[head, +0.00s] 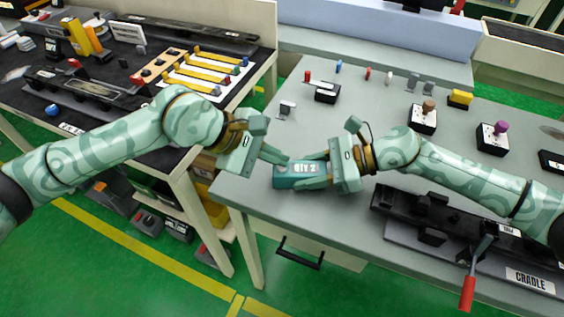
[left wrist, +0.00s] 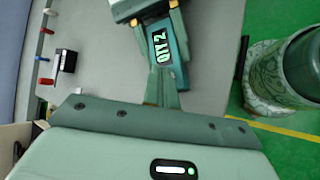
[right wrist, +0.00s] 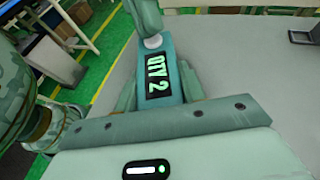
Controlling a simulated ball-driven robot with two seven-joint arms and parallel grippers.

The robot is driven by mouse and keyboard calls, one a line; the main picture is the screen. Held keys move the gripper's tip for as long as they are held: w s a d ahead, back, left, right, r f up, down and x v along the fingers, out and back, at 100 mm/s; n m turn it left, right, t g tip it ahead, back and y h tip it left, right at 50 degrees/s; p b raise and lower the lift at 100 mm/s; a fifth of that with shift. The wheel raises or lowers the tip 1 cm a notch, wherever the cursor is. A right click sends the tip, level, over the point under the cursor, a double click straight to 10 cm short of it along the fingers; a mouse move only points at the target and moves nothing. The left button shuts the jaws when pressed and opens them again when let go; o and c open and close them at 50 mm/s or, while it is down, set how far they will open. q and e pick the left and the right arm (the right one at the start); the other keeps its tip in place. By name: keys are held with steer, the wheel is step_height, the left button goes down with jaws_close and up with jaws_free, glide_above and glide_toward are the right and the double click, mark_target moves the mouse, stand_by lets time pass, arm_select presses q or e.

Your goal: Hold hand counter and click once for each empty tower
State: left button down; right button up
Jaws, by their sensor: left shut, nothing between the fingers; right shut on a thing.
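The hand counter (head: 304,169) is a teal box with a lit display above the near-left corner of the grey table. It reads "QTY 2" in the left wrist view (left wrist: 161,46) and right wrist view (right wrist: 157,77). My right gripper (head: 322,170) is shut around it. My left gripper (head: 284,160) is shut and empty, its tips at the counter's end. In the right wrist view, the tips meet a pale round button (right wrist: 153,41); whether it is pressed I cannot tell. A black trim part (head: 440,222) lies by the "CRADLE" label; its towers are not clear.
The dark table (head: 115,60) at left holds black trim parts and a rack of yellow strips (head: 200,75). Knobbed black boxes (head: 423,120) and several small pegs stand on the grey table (head: 350,125). A red-handled lever (head: 468,292) hangs over the front edge.

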arm_select(q)
steer(key=shift+r, duration=0.8)
step_height(320, 180, up, 5)
steer(key=shift+r, duration=0.1)
stand_by(0.8)
arm_select(e)
steer(key=o, duration=1.1)
steer(key=shift+o, duration=0.2)
